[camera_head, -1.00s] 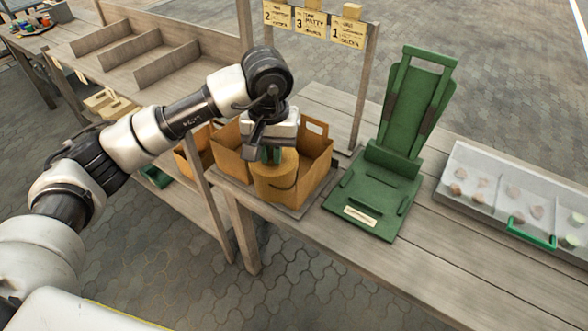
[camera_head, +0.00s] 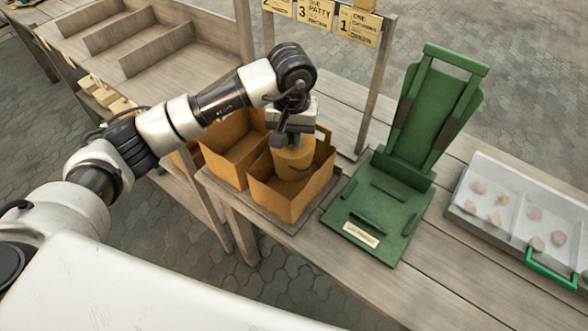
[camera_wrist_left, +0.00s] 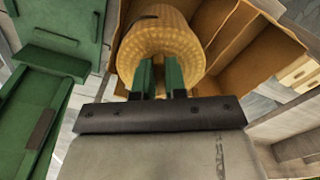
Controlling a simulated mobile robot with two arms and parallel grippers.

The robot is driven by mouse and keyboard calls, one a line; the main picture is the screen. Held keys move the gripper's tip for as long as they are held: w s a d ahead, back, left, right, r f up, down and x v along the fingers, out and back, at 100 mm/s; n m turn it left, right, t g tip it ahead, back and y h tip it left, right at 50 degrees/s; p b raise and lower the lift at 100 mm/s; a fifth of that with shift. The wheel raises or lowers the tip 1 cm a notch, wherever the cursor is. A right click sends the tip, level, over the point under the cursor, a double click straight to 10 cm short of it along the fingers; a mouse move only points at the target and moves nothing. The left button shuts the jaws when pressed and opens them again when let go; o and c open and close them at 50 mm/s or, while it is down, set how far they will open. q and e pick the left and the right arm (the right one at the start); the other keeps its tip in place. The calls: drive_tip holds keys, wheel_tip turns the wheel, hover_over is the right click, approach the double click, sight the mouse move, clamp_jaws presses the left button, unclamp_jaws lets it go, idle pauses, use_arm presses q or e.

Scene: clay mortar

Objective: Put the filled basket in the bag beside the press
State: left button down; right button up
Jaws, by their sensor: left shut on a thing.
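My left gripper (camera_head: 291,142) is shut on the round tan woven basket (camera_head: 294,163) from above. The basket is at the mouth of the open orange-brown bag (camera_head: 283,203) beside the press, its lower part behind the bag's front wall. I cannot tell whether it touches the bag's floor. The green press (camera_head: 378,205) stands just right of the bag. In the left wrist view, the green fingers (camera_wrist_left: 158,77) grip the near side of the basket (camera_wrist_left: 160,40), with the bag's walls (camera_wrist_left: 232,32) around it. The basket's contents are hidden. My right gripper is not in view.
A second open bag (camera_head: 228,155) stands left of the first on the same grey board. A sign post (camera_head: 376,90) rises behind. A clear-lidded tray (camera_head: 515,205) with several patties lies right of the press. Bare table lies in front of the press.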

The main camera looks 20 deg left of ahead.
use_arm(q)
wheel_tip(320, 180, down, 4)
drive_tip(key=shift+f+p, duration=0.1)
drive_tip(key=shift+p, duration=0.25)
drive_tip(key=shift+f, duration=0.55)
wheel_tip(320, 180, down, 3)
drive_tip(key=shift+r+p, duration=0.1)
drive_tip(key=shift+p, duration=0.3)
drive_tip(key=c, duration=1.6)
unclamp_jaws()
drive_tip(key=shift+f, duration=0.2)
drive_tip(key=o, duration=0.4)
drive_tip(key=shift+o, duration=0.2)
drive_tip(key=shift+r, duration=0.1)
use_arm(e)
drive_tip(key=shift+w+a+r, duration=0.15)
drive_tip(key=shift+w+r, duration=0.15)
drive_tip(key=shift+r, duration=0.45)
